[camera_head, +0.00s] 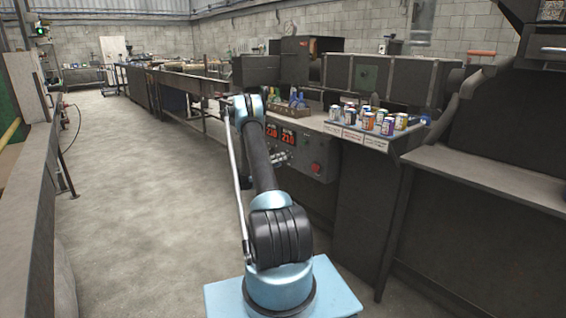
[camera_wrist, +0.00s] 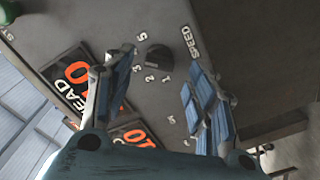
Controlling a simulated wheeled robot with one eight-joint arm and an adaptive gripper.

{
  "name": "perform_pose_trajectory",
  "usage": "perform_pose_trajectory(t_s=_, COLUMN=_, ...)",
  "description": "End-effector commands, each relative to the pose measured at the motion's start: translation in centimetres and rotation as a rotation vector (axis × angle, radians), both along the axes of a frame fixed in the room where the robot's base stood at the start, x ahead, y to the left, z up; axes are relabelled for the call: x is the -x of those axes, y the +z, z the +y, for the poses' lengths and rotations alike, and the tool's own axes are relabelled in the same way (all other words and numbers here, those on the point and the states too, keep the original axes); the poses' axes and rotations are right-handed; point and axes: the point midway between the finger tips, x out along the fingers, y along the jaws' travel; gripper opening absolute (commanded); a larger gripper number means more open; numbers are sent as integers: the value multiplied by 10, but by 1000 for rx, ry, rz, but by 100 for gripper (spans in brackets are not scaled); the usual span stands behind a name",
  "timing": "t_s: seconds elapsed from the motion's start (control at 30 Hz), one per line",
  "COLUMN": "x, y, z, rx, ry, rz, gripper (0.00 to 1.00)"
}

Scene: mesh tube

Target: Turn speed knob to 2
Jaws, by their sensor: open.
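The speed knob (camera_wrist: 159,57) is dark and round, on a grey panel in the wrist view. The word SPEED (camera_wrist: 191,43) is printed beside it, and the digits 5, 3, 2 and 1 show around it. I cannot tell which digit the knob points at. My gripper (camera_wrist: 156,72) is open, with blue-padded fingers left and right of the knob in the picture. No contact with the knob shows. In the head view my arm reaches to the control panel (camera_head: 322,154), and I cannot make out the gripper or the speed knob there.
Two displays with orange digits (camera_head: 280,134) and a red button (camera_head: 316,168) are on the panel. Several cans (camera_head: 386,126) stand on the ledge above it, right of my arm. Open concrete floor (camera_head: 140,190) lies to the left.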

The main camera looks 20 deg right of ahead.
Motion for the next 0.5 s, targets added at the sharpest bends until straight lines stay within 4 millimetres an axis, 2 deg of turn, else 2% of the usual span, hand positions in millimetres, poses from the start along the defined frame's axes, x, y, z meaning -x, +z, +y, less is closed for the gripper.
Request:
perform_pose_trajectory(t_s=0.2, x=-9, y=0, z=-26, rx=-1, ry=-1, rz=0, gripper=52)
perform_pose_trajectory(t_s=0.5, x=-13, y=0, z=-35, rx=-1, ry=1, rz=0, gripper=52)
